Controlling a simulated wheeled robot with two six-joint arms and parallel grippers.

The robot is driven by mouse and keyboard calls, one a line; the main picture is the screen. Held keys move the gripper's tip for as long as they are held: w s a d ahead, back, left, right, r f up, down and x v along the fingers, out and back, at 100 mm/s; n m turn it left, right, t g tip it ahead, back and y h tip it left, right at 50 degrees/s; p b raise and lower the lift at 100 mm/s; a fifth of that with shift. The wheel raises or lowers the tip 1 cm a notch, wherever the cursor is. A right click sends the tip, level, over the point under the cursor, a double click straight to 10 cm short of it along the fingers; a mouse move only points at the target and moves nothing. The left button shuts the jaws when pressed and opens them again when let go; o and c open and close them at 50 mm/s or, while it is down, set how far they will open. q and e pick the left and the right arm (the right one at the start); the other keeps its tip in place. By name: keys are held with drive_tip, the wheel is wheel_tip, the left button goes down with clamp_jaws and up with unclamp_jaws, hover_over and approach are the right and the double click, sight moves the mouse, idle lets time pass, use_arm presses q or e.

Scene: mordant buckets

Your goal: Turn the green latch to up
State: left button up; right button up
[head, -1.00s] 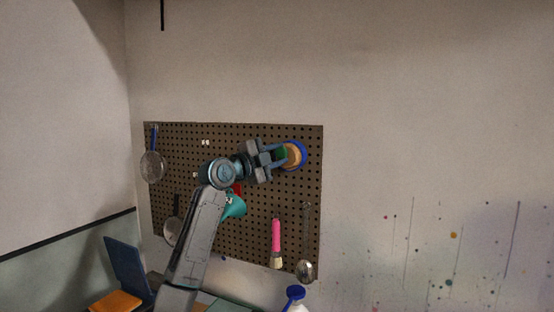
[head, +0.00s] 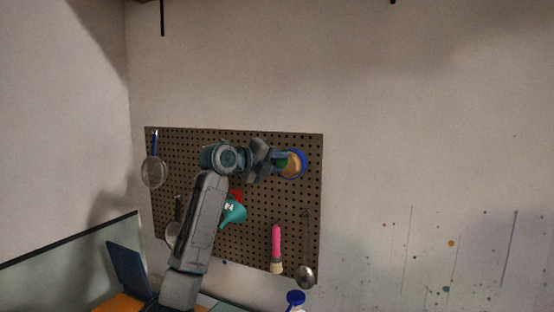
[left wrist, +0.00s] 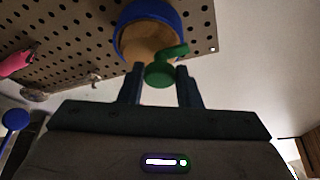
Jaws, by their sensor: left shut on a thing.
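The green latch (left wrist: 163,68) is mounted on the front of a round tan disc (left wrist: 137,46) with a blue rim on the pegboard. In the left wrist view its knob sits between the fingertips, and an arm of it reaches up to the right. My left gripper (left wrist: 160,82) is shut on the latch. In the head view the gripper (head: 279,161) reaches the disc (head: 293,165) from the left, and only a bit of green (head: 281,159) shows there. My right gripper is in neither view.
The pegboard (head: 258,205) also holds a strainer (head: 154,172), a teal funnel (head: 234,213), a pink-handled brush (head: 276,243) and a ladle (head: 305,275).

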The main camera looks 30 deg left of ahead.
use_arm(q)
drive_tip(key=shift+m, duration=0.3)
idle(0.4)
drive_tip(key=o, duration=0.9)
drive_tip(key=shift+o, duration=0.2)
drive_tip(key=shift+s+a, duration=0.1)
drive_tip(key=shift+s, duration=0.15)
drive_tip(key=b+v, duration=0.5)
drive_tip(key=v, duration=0.5)
drive_tip(key=shift+r, duration=0.15)
